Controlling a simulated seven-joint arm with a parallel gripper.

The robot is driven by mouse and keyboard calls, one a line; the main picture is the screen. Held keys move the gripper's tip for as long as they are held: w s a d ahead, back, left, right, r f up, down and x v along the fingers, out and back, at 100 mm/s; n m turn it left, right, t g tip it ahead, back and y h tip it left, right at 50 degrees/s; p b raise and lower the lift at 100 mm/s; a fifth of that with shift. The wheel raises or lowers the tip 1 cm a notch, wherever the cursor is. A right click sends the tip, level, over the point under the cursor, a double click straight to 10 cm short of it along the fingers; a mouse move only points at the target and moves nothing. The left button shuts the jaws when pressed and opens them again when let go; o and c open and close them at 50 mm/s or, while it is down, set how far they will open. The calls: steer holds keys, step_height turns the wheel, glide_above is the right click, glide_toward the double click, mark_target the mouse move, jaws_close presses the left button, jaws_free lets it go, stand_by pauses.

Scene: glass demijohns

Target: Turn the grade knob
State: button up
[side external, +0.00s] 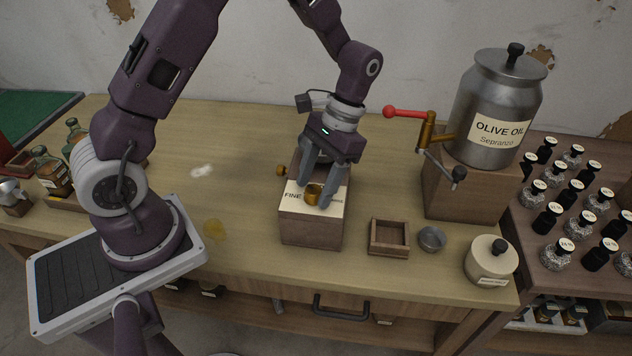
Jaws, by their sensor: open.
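The grade knob (314,193) is a round brass knob on top of a wooden box (312,229) in the middle of the bench. A pale label (293,196) beside it reads "FINE" on the left; the word on the right is partly covered by a finger. My gripper (316,190) points down over the box. Its two grey fingers are apart, one on the left of the knob and one on the right. I cannot tell whether either finger touches the knob. The rear of the box is hidden behind my gripper.
A small wooden tray (372,250) and a metal cup (432,239) stand right of the box. An olive oil canister (487,108) with a red-handled tap (402,113) is on a wooden stand. A lidded jar (491,262) sits near the front edge. The bench left of the box is mostly clear.

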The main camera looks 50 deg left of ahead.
jaws_close()
steer(key=shift+m, duration=0.3)
steer(key=m+y, duration=0.1)
steer(key=m, duration=0.1)
steer(key=m+y, duration=0.1)
steer(key=m, duration=0.2)
steer(key=shift+d+t, duration=0.2)
steer(key=shift+t, duration=0.2)
steer(key=m+y, duration=0.1)
steer(key=m, duration=0.2)
steer(key=m+t, duration=0.1)
steer(key=m, duration=0.2)
steer(key=shift+s+d+y, duration=0.1)
steer(key=shift+y, duration=0.3)
steer(key=shift+t, duration=0.3)
jaws_free()
